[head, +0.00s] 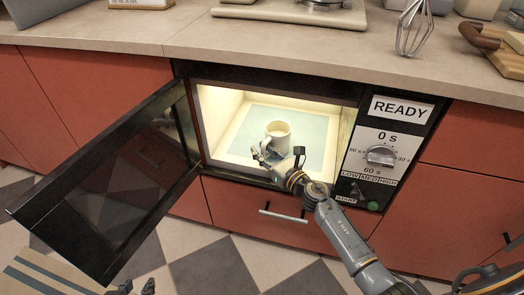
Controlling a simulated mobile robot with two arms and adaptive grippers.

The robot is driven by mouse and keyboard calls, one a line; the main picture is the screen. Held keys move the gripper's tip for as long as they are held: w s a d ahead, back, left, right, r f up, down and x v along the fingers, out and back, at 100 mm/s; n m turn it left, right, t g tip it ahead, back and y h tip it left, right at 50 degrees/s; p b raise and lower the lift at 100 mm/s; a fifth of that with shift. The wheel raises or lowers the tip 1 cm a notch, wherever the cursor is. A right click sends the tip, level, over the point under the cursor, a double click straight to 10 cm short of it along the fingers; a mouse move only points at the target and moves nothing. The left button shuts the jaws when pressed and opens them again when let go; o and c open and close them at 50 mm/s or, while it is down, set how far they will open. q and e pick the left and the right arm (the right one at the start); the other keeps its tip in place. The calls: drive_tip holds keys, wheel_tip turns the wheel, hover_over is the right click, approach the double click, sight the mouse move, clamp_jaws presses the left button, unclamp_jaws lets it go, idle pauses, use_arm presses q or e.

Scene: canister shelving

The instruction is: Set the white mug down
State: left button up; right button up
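The white mug (279,131) stands upright inside the open, lit microwave, over the pale blue floor panel (312,129). My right gripper (278,155) reaches in through the opening, at the near side of the mug. Its fingers look spread wider than the mug, one toward the left and one toward the right; the mug's lower front is partly hidden by them. My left gripper (137,288) shows only its fingertips at the bottom edge, apart and with nothing seen between them.
The microwave door (120,185) hangs open to the left. The control panel with a dial (380,155) and a READY sign (400,110) is right of the opening. The counter (230,38) above holds a whisk (413,30). Free floor room lies around the mug inside.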

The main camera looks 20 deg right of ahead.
idle(0.3)
